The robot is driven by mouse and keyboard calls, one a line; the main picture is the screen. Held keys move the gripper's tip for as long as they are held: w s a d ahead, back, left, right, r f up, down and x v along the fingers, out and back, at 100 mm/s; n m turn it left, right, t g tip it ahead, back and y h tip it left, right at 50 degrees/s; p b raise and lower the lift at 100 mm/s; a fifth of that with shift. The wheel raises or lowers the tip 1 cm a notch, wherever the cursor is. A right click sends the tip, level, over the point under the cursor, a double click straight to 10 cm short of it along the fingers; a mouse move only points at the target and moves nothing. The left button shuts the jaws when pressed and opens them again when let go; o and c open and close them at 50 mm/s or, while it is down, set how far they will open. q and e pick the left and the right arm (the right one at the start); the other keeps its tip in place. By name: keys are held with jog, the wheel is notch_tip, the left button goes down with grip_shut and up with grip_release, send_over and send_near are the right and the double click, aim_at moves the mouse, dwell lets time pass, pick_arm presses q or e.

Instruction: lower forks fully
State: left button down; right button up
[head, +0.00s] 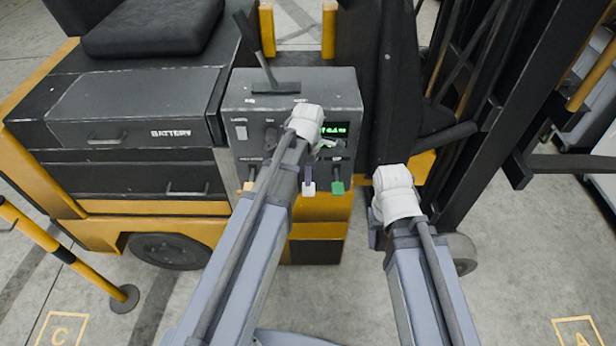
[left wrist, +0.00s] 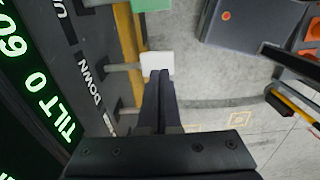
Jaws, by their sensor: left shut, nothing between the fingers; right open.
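The forklift's grey control panel (head: 290,90) carries a green-lit display (head: 336,129) and a row of levers with an orange knob (head: 249,186), a white knob (head: 309,188) and a green knob (head: 338,188). My left gripper (head: 307,176) is shut and empty, fingers pointing down at the white knob. In the left wrist view its fingertips (left wrist: 160,74) meet the white knob (left wrist: 156,64) in the picture; contact is unclear. DOWN is printed beside its lever. My right gripper (head: 374,235) is open, mostly hidden below its white wrist. A dark bar (head: 572,163), possibly a fork, projects right of the mast.
The black mast (head: 500,120) rises at the right. A black seat (head: 150,25) and battery box (head: 135,110) are at the left. A yellow post (head: 62,252) stands at the lower left. Bare concrete floor lies in front of the truck.

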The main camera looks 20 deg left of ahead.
aim_at(308, 193)
pick_arm(q)
notch_tip(308, 193, down, 2)
jog(key=shift+f+b, duration=0.25)
jog(key=shift+b, duration=0.5)
pick_arm(e)
notch_tip(308, 193, down, 2)
jog(key=shift+f, duration=0.2)
pick_arm(q)
jog(key=shift+s+f, duration=0.15)
jog(key=f+t+b, duration=0.2)
jog(key=b, duration=0.1)
jog(key=shift+s+d+f+y+b, duration=0.1)
jog(key=shift+s+f+y+b, duration=0.2)
jog(key=shift+s+f, duration=0.1)
jog(key=shift+w+f+b, duration=0.15)
jog(key=shift+f+b, duration=0.35)
jog(key=shift+r, duration=0.1)
pick_arm(e)
notch_tip(308, 193, down, 5)
jog(key=shift+s+r, duration=0.15)
jog(key=shift+r, duration=0.05)
dwell(3.2)
